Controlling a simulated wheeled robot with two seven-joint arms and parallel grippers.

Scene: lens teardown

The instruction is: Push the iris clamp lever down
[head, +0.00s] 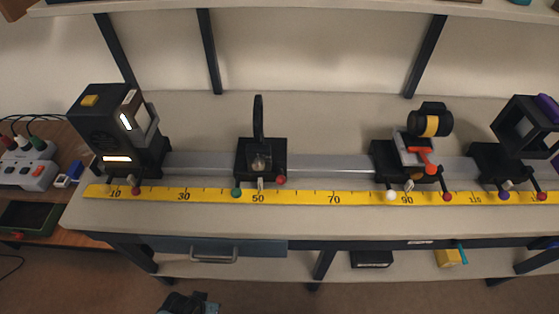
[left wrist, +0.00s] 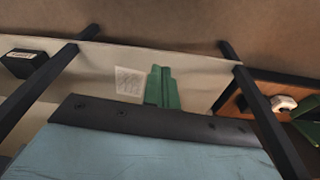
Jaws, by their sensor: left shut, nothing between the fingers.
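The iris (head: 258,118) stands upright, a thin black plate seen almost edge-on, on a black carrier (head: 248,151) near the 50 mark. At the carrier's front are a red-knobbed lever (head: 281,180) on the right and a green-knobbed lever (head: 237,191) on the left. I cannot tell which one is the clamp lever. My left gripper (head: 188,303) shows as a dark shape at the bottom edge of the head view, low in front of the bench and well away from the iris. It is shut and empty. My right gripper is out of view.
The carriers sit on a grey rail (head: 330,167) behind a yellow scale (head: 335,197). A lamp housing (head: 105,130) is at left; a lens unit (head: 430,122) and a square frame (head: 525,127) are at right. A blue drawer (head: 180,247) hangs under the bench.

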